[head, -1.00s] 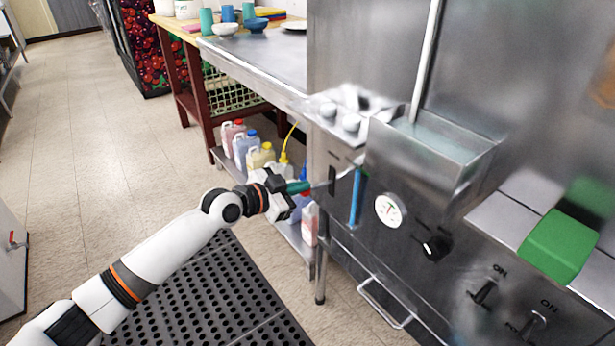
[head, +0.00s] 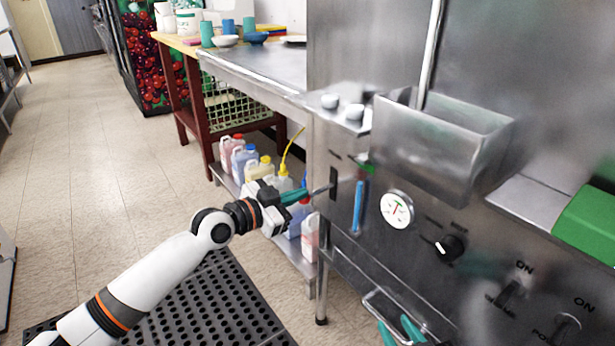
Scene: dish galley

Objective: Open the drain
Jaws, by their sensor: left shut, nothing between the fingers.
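The steel machine front (head: 345,235) fills the right half of the head view. A thin metal lever (head: 321,189) sticks out leftward from a dark vertical slot (head: 333,183) in it. The label above the slot is too small to read, so I cannot tell whether this lever works the drain. My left gripper (head: 297,196) has teal fingers, shut and empty, at the lever's outer end; I cannot tell whether they touch it. My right gripper (head: 401,332) shows only two teal fingertips, apart, at the bottom edge by a bar handle (head: 388,308).
A blue vertical strip (head: 358,208), a round gauge (head: 397,209) and a black knob (head: 450,247) are right of the slot. Several jugs (head: 243,160) stand on a low shelf behind my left gripper. A perforated black mat (head: 228,300) lies on the floor.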

